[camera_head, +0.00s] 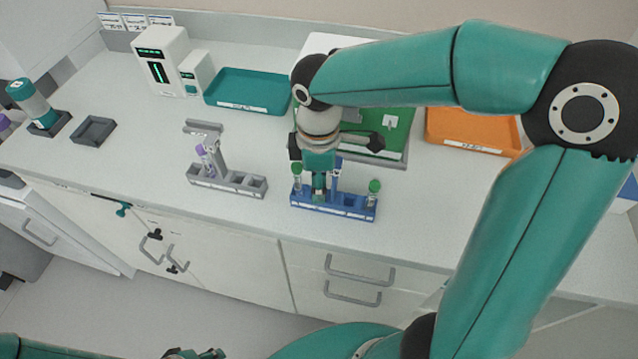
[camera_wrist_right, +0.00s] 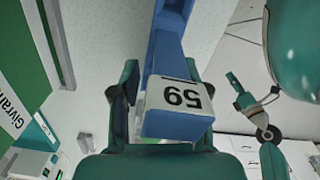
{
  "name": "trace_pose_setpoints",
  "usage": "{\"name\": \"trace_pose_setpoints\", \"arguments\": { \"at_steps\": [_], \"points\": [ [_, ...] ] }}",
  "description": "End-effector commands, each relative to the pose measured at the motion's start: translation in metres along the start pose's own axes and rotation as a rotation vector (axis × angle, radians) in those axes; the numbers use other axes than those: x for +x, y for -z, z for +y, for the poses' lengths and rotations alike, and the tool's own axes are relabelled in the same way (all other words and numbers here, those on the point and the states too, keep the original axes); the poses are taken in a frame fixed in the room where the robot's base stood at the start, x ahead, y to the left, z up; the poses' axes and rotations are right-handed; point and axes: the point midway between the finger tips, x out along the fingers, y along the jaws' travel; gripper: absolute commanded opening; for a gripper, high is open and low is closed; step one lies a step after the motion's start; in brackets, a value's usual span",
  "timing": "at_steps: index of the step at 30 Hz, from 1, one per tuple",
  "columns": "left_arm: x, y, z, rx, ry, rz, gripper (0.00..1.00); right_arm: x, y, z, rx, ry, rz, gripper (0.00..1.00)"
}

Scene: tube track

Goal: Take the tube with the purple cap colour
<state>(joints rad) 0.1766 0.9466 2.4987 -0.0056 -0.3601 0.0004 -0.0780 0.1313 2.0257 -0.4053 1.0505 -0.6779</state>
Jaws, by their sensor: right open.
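A tube with a purple cap (camera_head: 201,149) stands tilted in the left part of the grey rack (camera_head: 228,184), left of my right gripper. My right gripper (camera_head: 318,192) points down over the middle of the blue rack (camera_head: 345,209), away from the purple-capped tube. It is open. Teal and dark parts at the bottom edge of the head view look like my left gripper (camera_head: 195,353), mostly cut off.
Green-capped tubes stand at the left (camera_head: 297,170) and right (camera_head: 375,187) of the blue rack. A teal tray (camera_head: 248,89), a green tray and an orange tray (camera_head: 470,132) lie behind. A small dark tray (camera_head: 94,131) is at left. Counter between the racks is clear.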

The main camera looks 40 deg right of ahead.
Motion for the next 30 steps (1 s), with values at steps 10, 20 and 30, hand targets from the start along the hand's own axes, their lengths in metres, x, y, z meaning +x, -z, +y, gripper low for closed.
{"name": "trace_pose_setpoints", "arguments": {
  "at_steps": [10, 20, 30],
  "points": [
    [0.000, 0.000, 0.000, 0.000, 0.000, 0.000, 0.40, -0.001, 0.000, 0.000, 0.000, 0.000, 0.000, 0.04],
    [0.000, 0.000, 0.000, 0.000, 0.000, 0.000, 0.40, -0.001, 0.000, 0.000, 0.001, 0.000, 0.001, 0.00],
    [-0.001, 0.000, 0.000, 0.000, 0.000, 0.000, 0.40, -0.019, 0.001, 0.001, 0.002, -0.003, 0.003, 0.00]
  ]
}}
